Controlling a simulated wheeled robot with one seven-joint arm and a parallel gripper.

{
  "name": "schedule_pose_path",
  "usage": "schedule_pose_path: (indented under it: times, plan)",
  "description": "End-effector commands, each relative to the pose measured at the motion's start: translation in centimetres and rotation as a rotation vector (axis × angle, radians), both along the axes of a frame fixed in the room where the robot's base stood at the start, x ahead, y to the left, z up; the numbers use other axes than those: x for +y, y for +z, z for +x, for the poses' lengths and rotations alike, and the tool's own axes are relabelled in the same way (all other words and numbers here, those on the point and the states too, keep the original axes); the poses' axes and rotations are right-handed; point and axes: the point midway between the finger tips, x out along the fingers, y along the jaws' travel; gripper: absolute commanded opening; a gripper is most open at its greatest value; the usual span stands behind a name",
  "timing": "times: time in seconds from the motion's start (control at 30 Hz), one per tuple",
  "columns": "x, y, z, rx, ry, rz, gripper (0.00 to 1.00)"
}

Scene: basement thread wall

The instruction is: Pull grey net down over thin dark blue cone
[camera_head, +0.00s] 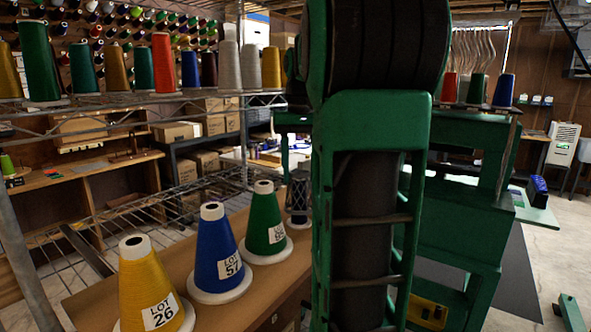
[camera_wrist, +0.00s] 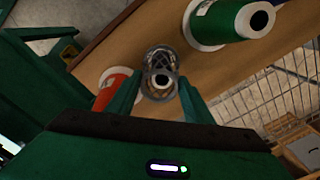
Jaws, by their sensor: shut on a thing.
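The grey net (camera_wrist: 158,58) sits around the upper part of a thin cone in the wrist view. The cone's pale tip (camera_wrist: 161,82) with a dark hole shows inside the net. In the head view the net (camera_head: 298,191) covers a dark narrow shape on the bench, just left of my arm. My gripper is hidden behind my arm in the head view.
The wooden bench (camera_head: 188,262) also bears a yellow cone (camera_head: 148,285), a blue cone (camera_head: 217,256) and a green cone (camera_head: 265,224). An orange-red cone (camera_wrist: 111,88) stands close to my gripper's left finger. Wire shelving (camera_head: 85,222) lies beyond the bench.

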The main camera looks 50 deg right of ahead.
Motion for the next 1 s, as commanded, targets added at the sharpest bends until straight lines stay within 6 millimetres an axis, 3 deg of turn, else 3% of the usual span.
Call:
schedule_pose_path:
  times: [0.97, 1.0]
  plan:
    - [0.1, -2.1, 0.0, -0.001, 0.000, 0.001, 0.29]
    - [0.1, -2.1, 0.0, -0.001, 0.000, 0.001, 0.51]
